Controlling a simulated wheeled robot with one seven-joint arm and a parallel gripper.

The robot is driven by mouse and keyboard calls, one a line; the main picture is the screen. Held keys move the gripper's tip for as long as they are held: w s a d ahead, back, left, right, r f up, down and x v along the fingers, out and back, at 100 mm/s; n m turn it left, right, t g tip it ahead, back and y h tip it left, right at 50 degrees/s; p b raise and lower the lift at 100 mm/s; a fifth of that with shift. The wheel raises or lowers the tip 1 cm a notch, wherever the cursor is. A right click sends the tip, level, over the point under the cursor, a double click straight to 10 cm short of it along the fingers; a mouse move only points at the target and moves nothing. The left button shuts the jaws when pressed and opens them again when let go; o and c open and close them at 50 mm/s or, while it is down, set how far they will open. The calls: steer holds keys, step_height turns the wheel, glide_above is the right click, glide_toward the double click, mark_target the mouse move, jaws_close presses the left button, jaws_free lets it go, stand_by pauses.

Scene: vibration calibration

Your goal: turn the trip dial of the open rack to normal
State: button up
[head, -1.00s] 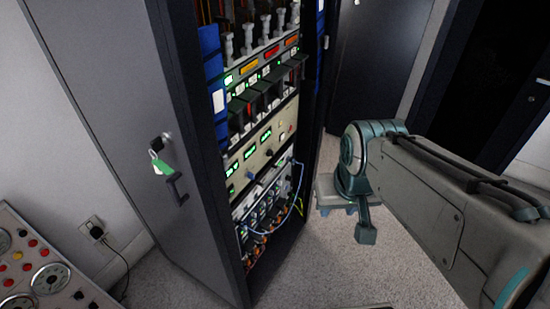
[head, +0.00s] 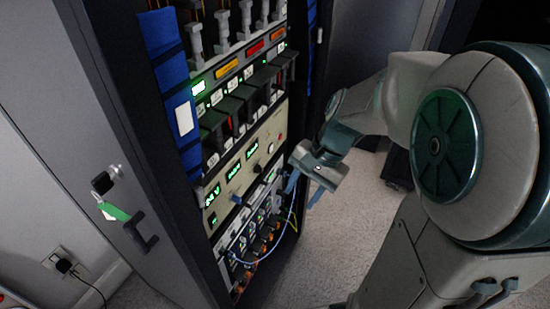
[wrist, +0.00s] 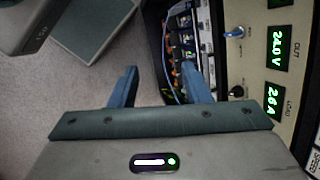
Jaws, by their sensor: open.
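The open rack (head: 262,130) stands at centre-left in the head view, its front exposed. Its beige panel (head: 228,190) has lit green readouts, a blue knob (head: 236,199) and a dark knob (head: 257,168). The wrist view shows a blue knob (wrist: 234,32) and a black knob (wrist: 236,92) beside readouts of 24.0 V and 2.6 A. I cannot read which is the trip dial or its setting. My gripper (head: 303,189) is open and empty, right of the panel and apart from both knobs. Its blue fingers (wrist: 160,85) point towards the rack's lower cable area.
The grey rack door (head: 75,120) stands open at left, with keys on a green tag (head: 113,211). Blue and yellow cables (head: 293,215) loop out at the lower front. Breaker-like modules fill the upper rows. Carpet (head: 320,250) is clear right of the rack.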

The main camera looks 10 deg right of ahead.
steer(key=w+f+m+y+b, duration=0.5)
steer(key=w+f+m, duration=0.25)
steer(key=f, duration=0.35)
steer(key=m+t+y+b, duration=0.5)
steer(key=m+t+b, duration=0.6)
steer(key=m, duration=0.9)
glide_toward(280, 193)
steer(key=b+x, duration=0.2)
steer(key=x, duration=0.6)
steer(key=shift+f, duration=0.3)
steer(key=shift+m, duration=0.25)
steer(key=shift+c, duration=0.3)
jaws_close()
